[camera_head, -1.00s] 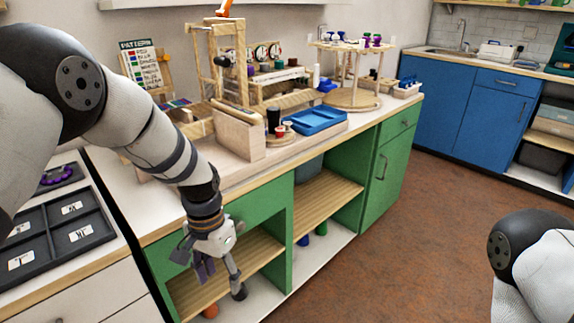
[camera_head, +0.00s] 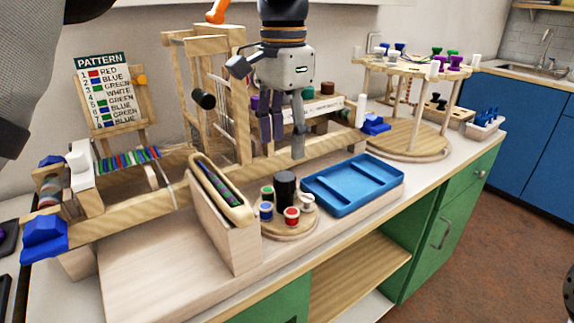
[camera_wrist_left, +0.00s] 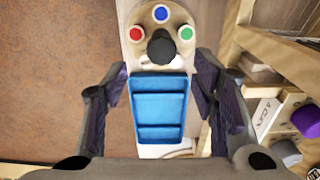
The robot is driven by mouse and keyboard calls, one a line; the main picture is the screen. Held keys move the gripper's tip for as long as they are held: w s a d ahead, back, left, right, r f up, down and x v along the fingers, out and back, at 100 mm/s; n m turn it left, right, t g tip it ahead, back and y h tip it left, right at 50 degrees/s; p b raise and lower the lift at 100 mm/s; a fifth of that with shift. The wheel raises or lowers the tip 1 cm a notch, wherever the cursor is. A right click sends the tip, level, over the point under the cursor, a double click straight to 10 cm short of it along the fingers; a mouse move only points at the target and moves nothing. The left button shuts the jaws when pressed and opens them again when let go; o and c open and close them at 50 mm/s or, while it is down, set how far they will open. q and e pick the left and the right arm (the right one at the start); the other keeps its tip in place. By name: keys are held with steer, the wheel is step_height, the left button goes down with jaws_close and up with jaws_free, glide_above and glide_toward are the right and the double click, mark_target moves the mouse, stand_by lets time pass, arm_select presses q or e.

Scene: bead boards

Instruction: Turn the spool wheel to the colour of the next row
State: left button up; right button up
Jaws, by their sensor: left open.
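The spool wheel (camera_head: 290,226) is a small round wooden disc on the bench, with a black upright knob (camera_head: 285,188) and green, blue, red and white spools around it. In the head view the red spool (camera_head: 291,216) faces the front. My left gripper (camera_head: 284,140) points down, open and empty, above and behind the wheel. The pattern card (camera_head: 108,90) lists colours in rows.
A blue tray (camera_head: 352,184) lies right of the wheel. A wooden block holding a shuttle (camera_head: 222,190) stands close on its left. The loom frame (camera_head: 180,60) rises behind, left of my gripper. A round stand with spools (camera_head: 410,135) is at the right.

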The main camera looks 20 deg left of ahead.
mark_target(285, 176)
arm_select(q)
step_height(285, 176, down, 8)
steer(key=shift+w+r, duration=0.15)
steer(key=shift+r, duration=0.1)
steer(key=shift+c, duration=0.3)
steer(key=c, duration=1.1)
